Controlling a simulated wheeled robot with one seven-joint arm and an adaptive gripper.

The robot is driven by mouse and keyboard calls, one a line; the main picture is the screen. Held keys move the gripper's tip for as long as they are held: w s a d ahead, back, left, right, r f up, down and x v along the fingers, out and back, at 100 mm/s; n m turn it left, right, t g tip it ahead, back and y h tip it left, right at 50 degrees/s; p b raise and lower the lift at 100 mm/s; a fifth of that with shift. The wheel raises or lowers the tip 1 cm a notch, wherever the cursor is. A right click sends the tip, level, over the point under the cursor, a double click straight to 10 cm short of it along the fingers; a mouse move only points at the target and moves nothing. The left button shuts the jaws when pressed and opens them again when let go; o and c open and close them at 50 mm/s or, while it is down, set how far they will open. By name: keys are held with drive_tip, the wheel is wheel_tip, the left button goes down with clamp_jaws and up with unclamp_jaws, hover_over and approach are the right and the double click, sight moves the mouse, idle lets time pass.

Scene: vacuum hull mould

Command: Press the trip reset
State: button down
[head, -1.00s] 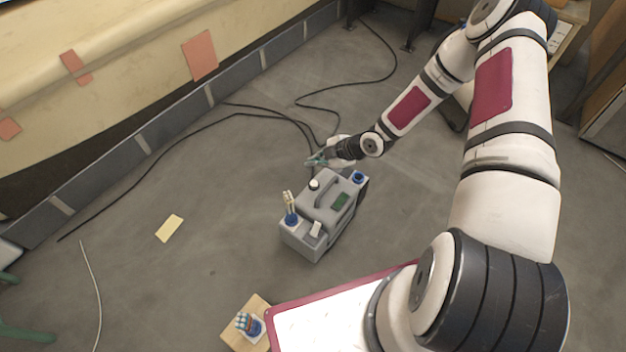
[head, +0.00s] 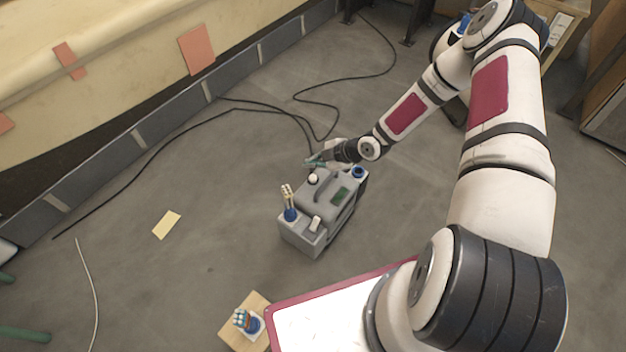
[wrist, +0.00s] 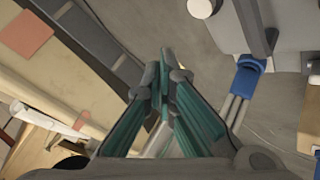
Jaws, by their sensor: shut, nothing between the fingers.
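A grey pump unit (head: 305,238) with a dark carrying handle stands on the floor in the head view. I cannot tell which part is the trip reset. My gripper (head: 312,161) is shut and empty, just beyond the pump's far edge, near the knob but apart from it. In the wrist view my closed teal fingers (wrist: 166,66) point up the picture. A white round knob (wrist: 203,7) is ahead and right of them, on the grey body (wrist: 285,25).
A blue fitting (wrist: 250,76) with pale tubes is right of the fingers in the wrist view. Black hoses (head: 245,106) run over the floor behind the pump. Floor left of the pump is mostly clear.

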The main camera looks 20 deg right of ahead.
sight(313, 180)
drive_tip(key=shift+f+b, duration=1.65)
drive_tip(key=shift+f, duration=0.85)
drive_tip(key=shift+f+b, duration=0.4)
drive_tip(key=shift+b, duration=0.05)
drive_tip(key=shift+f+b, duration=0.45)
drive_tip(key=shift+f, duration=0.1)
drive_tip(key=shift+r, duration=0.1)
idle(0.3)
drive_tip(key=shift+r+p, duration=0.55)
drive_tip(key=shift+r, duration=0.35)
drive_tip(key=shift+r+p, duration=1.55)
drive_tip(key=shift+r, duration=0.95)
